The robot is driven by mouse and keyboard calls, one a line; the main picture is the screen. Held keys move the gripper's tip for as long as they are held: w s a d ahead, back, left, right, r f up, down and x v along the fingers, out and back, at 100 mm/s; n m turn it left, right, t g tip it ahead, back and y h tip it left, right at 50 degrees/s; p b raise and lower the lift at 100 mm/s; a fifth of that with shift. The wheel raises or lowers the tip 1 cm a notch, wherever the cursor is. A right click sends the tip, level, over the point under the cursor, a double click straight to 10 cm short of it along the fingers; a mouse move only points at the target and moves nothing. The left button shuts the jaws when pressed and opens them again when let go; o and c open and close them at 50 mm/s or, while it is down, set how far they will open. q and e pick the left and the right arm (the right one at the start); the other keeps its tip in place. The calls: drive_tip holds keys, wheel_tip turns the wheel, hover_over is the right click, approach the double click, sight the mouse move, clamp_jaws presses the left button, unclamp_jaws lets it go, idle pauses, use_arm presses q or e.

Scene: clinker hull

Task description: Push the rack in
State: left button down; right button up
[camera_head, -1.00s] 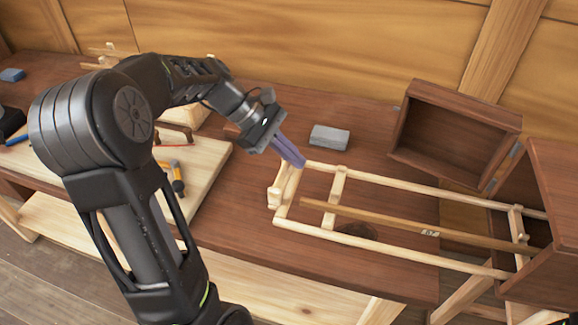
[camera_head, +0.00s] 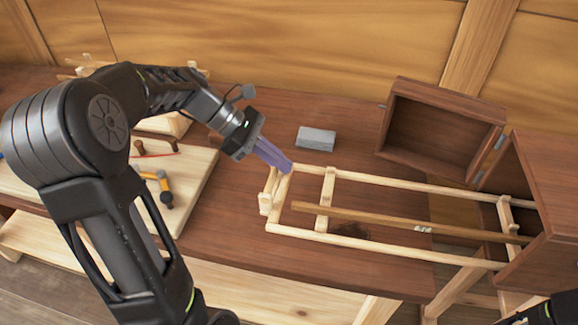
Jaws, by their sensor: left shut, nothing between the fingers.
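The rack (camera_head: 345,243) is a pale wooden frame with two long rails, crosspieces and an upright end piece at its left end. Its right end reaches into a brown wooden box (camera_head: 545,250) at the right; most of its length is outside. A darker wooden strip (camera_head: 400,224) lies lengthwise between the rails. My left gripper (camera_head: 288,167) is shut and empty, with its purple fingers at the far left corner of the rack, by the end piece. Whether they touch it I cannot tell. A dark part at the bottom right corner may be my right arm; its fingers are not visible.
The box's door (camera_head: 440,125) hangs open on hinges behind the rack. A grey block (camera_head: 316,138) lies on the brown bench (camera_head: 240,240) behind the rack's left end. A pale board (camera_head: 195,190) with a yellow-and-black tool (camera_head: 160,187) lies to the left.

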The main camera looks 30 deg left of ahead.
use_arm(q)
drive_tip(key=x, duration=0.9)
drive_tip(key=shift+p, duration=0.4)
use_arm(e)
drive_tip(key=shift+r, duration=0.4)
drive_tip(key=shift+s, duration=0.1)
